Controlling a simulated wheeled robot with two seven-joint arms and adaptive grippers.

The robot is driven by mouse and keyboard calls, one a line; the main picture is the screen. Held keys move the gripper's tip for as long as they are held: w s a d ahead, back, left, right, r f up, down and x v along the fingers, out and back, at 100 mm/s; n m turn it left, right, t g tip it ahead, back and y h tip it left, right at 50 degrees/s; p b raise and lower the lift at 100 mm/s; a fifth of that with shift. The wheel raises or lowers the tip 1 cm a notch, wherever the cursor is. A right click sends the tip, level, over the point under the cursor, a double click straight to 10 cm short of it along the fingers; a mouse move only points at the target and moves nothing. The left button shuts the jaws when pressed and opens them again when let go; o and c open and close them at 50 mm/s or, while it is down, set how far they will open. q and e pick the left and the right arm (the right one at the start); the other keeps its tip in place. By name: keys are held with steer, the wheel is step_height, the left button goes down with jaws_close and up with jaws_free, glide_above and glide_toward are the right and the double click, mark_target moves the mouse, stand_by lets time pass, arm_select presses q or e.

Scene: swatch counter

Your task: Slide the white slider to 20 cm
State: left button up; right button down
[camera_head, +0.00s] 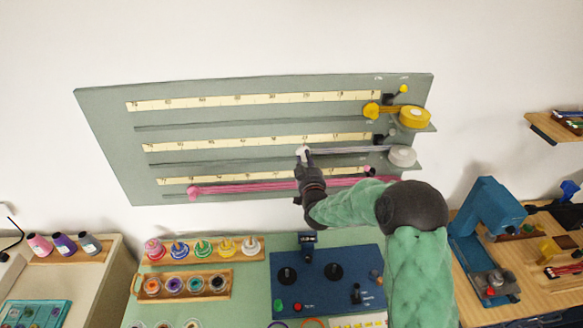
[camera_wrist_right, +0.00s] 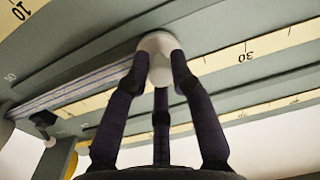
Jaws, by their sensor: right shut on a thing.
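The white slider (camera_head: 303,150) sits on the middle rail of the green wall board (camera_head: 110,120). A pale ribbon (camera_head: 345,150) runs from it right to the white spool (camera_head: 402,156). My right gripper (camera_head: 306,160) is shut on the slider. In the right wrist view the fingers hold the white slider (camera_wrist_right: 157,55) against the rail. The middle scale (camera_head: 235,143) runs above the rail; a 30 mark (camera_wrist_right: 249,56) shows right of the slider in the wrist view. The scale mark at the slider is hidden or too small to read. My left gripper is out of view.
A yellow slider (camera_head: 372,110) is on the upper rail, close to the yellow spool (camera_head: 414,117). A pink slider (camera_head: 193,191) is far left on the lower rail. Below are thread racks (camera_head: 203,250), a blue control panel (camera_head: 325,280) and a blue machine (camera_head: 487,220).

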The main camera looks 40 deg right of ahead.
steer(key=shift+s+d+f, duration=0.1)
steer(key=shift+s+f, duration=0.05)
steer(key=shift+f, duration=0.15)
steer(key=c, duration=1.1)
jaws_free()
steer(key=shift+r, duration=0.1)
steer(key=v, duration=1.2)
steer(key=shift+d, duration=0.1)
